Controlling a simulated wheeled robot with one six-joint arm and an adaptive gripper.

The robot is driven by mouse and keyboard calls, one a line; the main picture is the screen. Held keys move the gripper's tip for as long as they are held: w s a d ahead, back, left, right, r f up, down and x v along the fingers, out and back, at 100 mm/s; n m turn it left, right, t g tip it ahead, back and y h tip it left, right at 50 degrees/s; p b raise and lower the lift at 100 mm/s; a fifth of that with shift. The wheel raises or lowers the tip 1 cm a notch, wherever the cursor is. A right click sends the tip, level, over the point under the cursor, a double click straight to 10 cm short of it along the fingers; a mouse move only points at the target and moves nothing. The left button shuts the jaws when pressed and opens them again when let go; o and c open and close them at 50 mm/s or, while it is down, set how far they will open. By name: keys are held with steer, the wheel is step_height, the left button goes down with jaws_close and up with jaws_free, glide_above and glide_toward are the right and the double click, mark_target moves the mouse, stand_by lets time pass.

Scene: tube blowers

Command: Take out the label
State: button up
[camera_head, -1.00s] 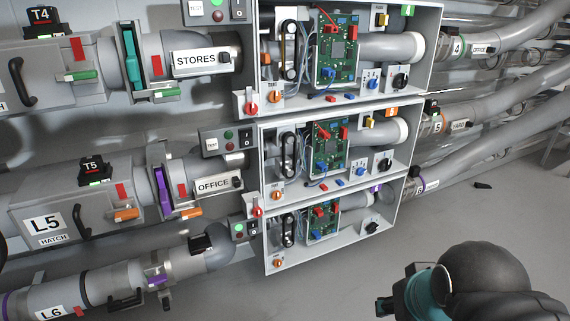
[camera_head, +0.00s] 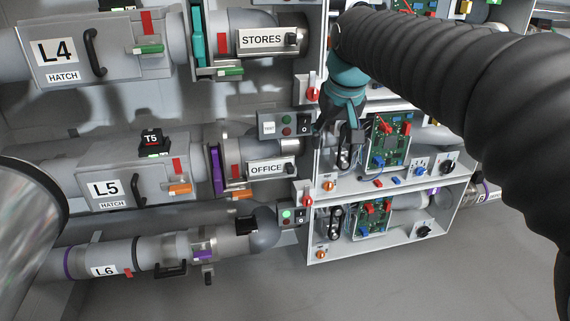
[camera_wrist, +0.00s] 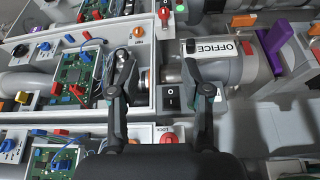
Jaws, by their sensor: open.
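A white OFFICE label (camera_head: 266,170) with a black knob sits on the grey L5 pipe. It also shows, turned over, in the wrist view (camera_wrist: 222,47). A similar STORES label (camera_head: 261,40) sits on the L4 pipe above. My gripper (camera_head: 343,138) hangs at the left end of the middle open box, to the right of the OFFICE label. In the wrist view my gripper (camera_wrist: 157,58) has its two fingers spread and nothing between them. The OFFICE label lies beyond and to the right of the right finger there, apart from it.
The middle box holds a green circuit board (camera_head: 391,140) and a black belt (camera_wrist: 123,68). A purple slide plate (camera_head: 216,170) is left of the label. Floor below is clear.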

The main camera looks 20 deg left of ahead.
glide_toward(290, 167)
step_height(290, 167, up, 4)
steer(key=s+d, duration=0.1)
steer(key=d, duration=0.1)
steer(key=shift+n, duration=0.5)
steer(key=x, duration=0.4)
steer(key=b+x, duration=0.1)
steer(key=x, duration=0.4)
steer(key=a+x, duration=0.1)
steer(key=x, duration=0.3)
steer(key=shift+a+f+b, duration=0.15)
steer(key=shift+f+b, duration=0.15)
jaws_close()
